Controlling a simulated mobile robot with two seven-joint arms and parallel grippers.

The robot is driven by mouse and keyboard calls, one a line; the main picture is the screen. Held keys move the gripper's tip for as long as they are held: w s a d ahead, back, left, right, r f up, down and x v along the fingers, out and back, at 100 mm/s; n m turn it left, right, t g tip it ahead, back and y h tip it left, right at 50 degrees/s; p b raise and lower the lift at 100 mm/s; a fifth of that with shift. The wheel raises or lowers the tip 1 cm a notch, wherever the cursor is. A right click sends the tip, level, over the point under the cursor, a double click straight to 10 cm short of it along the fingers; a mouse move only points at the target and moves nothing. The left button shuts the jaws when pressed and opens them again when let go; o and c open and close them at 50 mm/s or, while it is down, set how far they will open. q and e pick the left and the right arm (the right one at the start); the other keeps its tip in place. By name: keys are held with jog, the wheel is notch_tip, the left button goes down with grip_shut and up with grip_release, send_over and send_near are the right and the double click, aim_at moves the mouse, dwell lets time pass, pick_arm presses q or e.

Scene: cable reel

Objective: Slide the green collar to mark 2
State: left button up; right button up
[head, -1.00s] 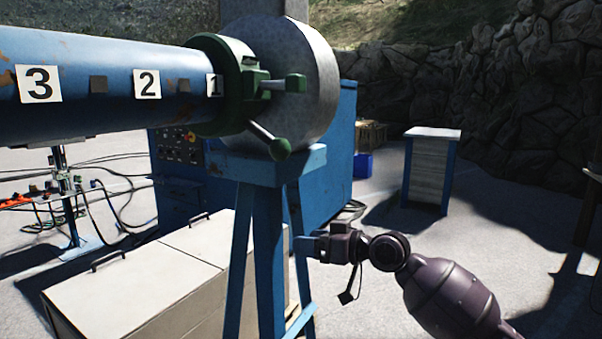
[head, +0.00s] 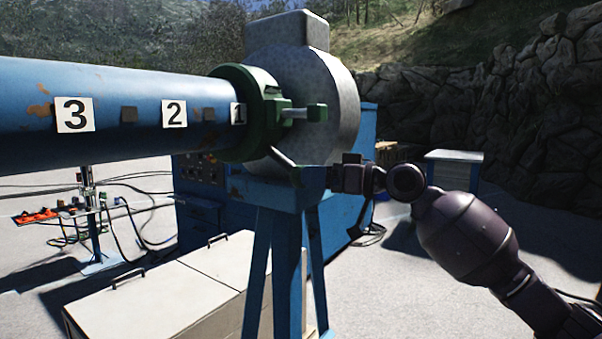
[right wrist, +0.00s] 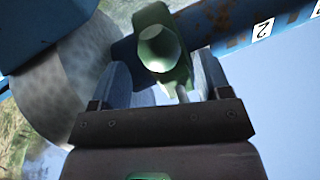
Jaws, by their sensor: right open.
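The green collar (head: 262,98) sits around the blue bar (head: 110,82) at the plate marked 1 (head: 238,114), close to the grey round housing. The plate marked 2 (head: 174,114) is further left along the bar. A lever (head: 282,157) slants down from the collar to my right gripper (head: 312,177). In the right wrist view the lever's green knob (right wrist: 160,48) shows between the two open fingers (right wrist: 160,82). I cannot tell whether either finger touches it. In the head view the knob is mostly hidden by the gripper. My left gripper is out of view.
The grey housing (head: 335,95) stands right of the collar. A blue stand (head: 275,240) supports it from below. The plate marked 3 (head: 75,114) and dark blocks (head: 128,115) are on the bar. Pale boxes (head: 160,290) lie below. The paved floor at right is open.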

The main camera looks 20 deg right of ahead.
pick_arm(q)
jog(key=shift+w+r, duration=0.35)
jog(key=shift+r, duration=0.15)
pick_arm(e)
jog(key=shift+x, duration=2.05)
